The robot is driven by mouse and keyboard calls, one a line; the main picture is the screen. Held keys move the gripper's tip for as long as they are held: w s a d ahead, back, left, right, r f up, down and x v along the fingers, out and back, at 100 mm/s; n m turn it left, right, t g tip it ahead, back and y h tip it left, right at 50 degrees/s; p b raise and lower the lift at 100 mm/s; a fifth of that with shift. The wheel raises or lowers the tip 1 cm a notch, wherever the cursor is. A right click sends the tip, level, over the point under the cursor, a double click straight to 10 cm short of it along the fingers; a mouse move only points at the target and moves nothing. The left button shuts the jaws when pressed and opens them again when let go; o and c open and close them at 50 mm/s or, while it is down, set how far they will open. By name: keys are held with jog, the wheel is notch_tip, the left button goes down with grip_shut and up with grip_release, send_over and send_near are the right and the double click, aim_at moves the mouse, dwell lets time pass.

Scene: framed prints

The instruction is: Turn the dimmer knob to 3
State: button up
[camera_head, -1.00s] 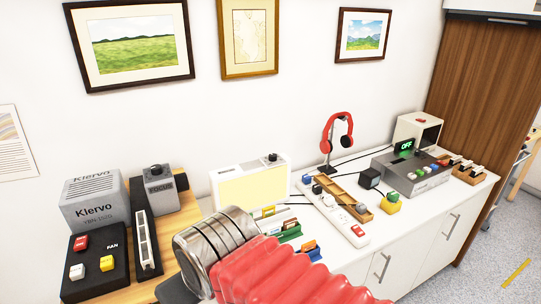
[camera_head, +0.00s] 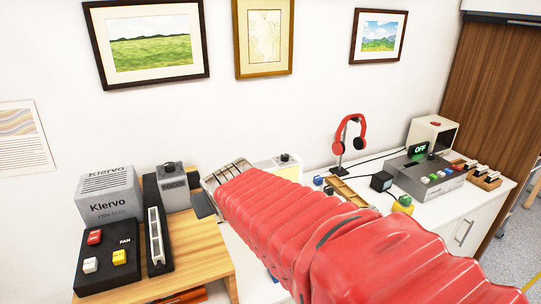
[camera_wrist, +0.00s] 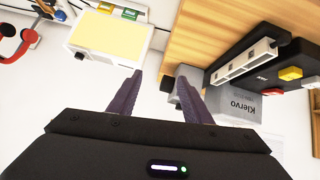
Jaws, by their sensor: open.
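A white box with a pale yellow lit panel (camera_head: 262,173) stands against the wall at the back of the counter, with a dark knob (camera_head: 284,158) on its top; I take this for the dimmer. My red arm hides most of it in the head view. In the wrist view the lit panel (camera_wrist: 108,37) appears upside down at upper left, with its knob (camera_wrist: 79,56) below it. My gripper (camera_wrist: 160,78) is open and empty, its fingers apart from the knob, which lies to their left in that view. Any number marks on the knob are too small to read.
A grey FOCUS box (camera_head: 173,188) with its own knob, a grey Klervo box (camera_head: 107,195) and a black FAN switch panel (camera_head: 107,256) stand at left. Red headphones (camera_head: 350,136) and a console reading OFF (camera_head: 428,176) are at right. Framed prints hang above.

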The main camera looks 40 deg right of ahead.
jog(key=w+d+t+h, duration=0.2)
jog(key=w+d, duration=0.6)
jog(key=d, duration=0.5)
jog(key=t+y, duration=0.2)
jog(key=t, duration=0.5)
send_near(287, 158)
jog(key=v, duration=0.2)
jog(key=x, duration=1.3)
jog(key=shift+w+d, duration=0.1)
jog(key=shift+w, duration=0.25)
jog(key=shift+c, duration=0.3)
